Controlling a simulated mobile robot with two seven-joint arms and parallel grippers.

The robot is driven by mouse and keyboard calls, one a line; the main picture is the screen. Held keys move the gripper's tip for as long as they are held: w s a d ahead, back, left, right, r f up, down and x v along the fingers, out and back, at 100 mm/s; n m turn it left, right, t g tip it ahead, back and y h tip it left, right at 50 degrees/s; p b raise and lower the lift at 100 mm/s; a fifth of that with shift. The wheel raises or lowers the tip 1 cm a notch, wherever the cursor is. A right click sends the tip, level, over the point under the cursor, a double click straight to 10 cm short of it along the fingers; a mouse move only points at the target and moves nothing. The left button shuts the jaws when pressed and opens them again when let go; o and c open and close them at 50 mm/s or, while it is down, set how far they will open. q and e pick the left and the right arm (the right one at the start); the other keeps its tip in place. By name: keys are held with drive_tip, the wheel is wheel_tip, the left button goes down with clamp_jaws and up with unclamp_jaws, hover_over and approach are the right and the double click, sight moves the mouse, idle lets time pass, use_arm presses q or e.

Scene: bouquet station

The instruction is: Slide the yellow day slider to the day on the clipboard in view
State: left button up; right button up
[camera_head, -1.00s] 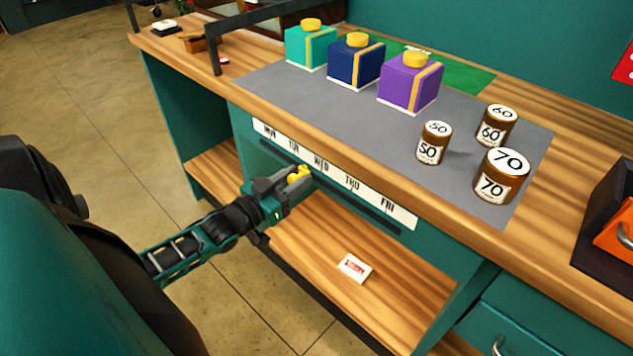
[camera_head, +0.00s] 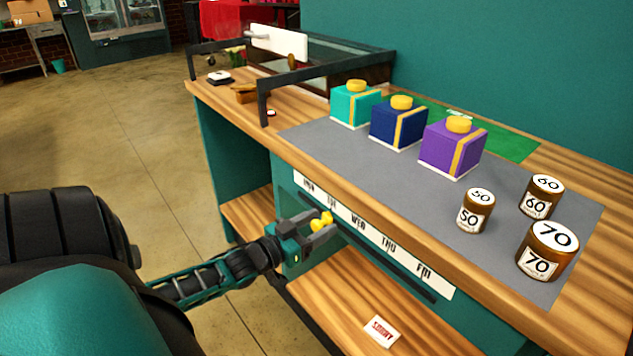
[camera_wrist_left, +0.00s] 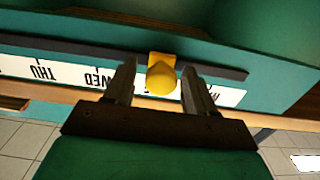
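The yellow slider knob (camera_head: 320,221) sits on the dark rail below the white day strip (camera_head: 375,235) on the bench front. In the left wrist view the knob (camera_wrist_left: 161,76) is between the two fingers, with a gap showing on each side. My left gripper (camera_head: 318,226) is open around it and hides part of the strip. The knob is on the MON side of WED, close to TUE. That view shows the strip upside down, with WED and THU left of the knob. I see no clipboard with a readable day. My right gripper is not in view.
Teal, navy (camera_head: 398,124) and purple (camera_head: 452,149) boxes with yellow tops stand on the grey mat (camera_head: 345,150), with jars marked 50, 60 and 70 (camera_head: 546,252) to their right. A small card (camera_head: 381,331) with red lettering lies on the lower shelf. The rail towards FRI looks clear.

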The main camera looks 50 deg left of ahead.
use_arm(q)
drive_tip(key=s+a+p, duration=0.1)
drive_tip(key=s, duration=1.2)
drive_tip(key=shift+w, duration=0.1)
